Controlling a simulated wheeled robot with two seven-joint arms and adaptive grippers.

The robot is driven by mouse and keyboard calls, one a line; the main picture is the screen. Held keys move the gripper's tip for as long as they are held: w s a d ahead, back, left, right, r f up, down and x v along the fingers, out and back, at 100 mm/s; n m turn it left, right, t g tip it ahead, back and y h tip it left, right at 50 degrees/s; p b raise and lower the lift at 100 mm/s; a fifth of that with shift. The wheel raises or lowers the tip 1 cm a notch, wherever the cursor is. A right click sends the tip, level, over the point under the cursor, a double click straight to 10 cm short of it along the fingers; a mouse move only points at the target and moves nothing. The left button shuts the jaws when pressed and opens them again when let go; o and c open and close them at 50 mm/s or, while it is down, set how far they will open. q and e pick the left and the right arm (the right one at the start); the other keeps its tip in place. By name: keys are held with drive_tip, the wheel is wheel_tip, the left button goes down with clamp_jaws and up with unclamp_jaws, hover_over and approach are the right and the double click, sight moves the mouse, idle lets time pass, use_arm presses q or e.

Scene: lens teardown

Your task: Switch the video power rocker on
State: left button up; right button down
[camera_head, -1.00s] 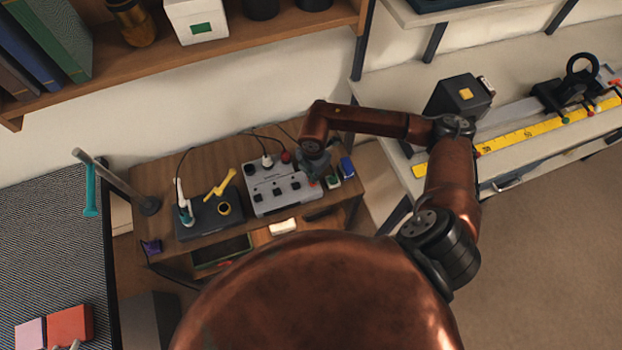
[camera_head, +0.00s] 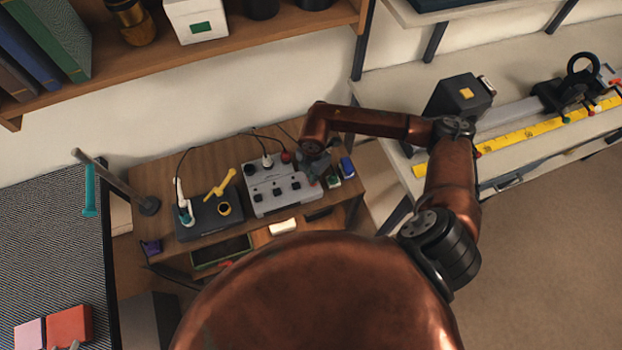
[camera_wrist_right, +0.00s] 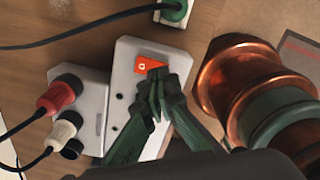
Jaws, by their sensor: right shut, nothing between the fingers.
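The grey control box (camera_head: 283,196) with several dark rockers and plugged-in cables stands on the wooden desk. In the right wrist view an orange-red rocker (camera_wrist_right: 148,65) with a pale mark sits on a white panel (camera_wrist_right: 123,75) of this equipment. My right gripper (camera_wrist_right: 158,76) is shut and empty, with its green fingertips at the lower right edge of the rocker, partly covering it. I cannot tell whether they touch. In the head view my right gripper (camera_head: 320,171) is over the box's right end and hides the rocker. My left gripper is not in view.
A red plug (camera_wrist_right: 60,93) and a white plug (camera_wrist_right: 62,133) stick out beside the panel. A green-plugged socket (camera_wrist_right: 174,11) lies above it. A dark box (camera_head: 208,214) with a yellow handle stands left of the control box, and a blue item (camera_head: 346,167) to its right.

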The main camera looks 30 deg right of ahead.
drive_tip(key=shift+f+b, duration=0.4)
drive_tip(key=shift+f, duration=0.45)
drive_tip(key=shift+r, duration=0.1)
drive_tip(key=shift+r+p, duration=2.9)
drive_tip(key=shift+r, duration=0.6)
drive_tip(key=shift+f, duration=0.1)
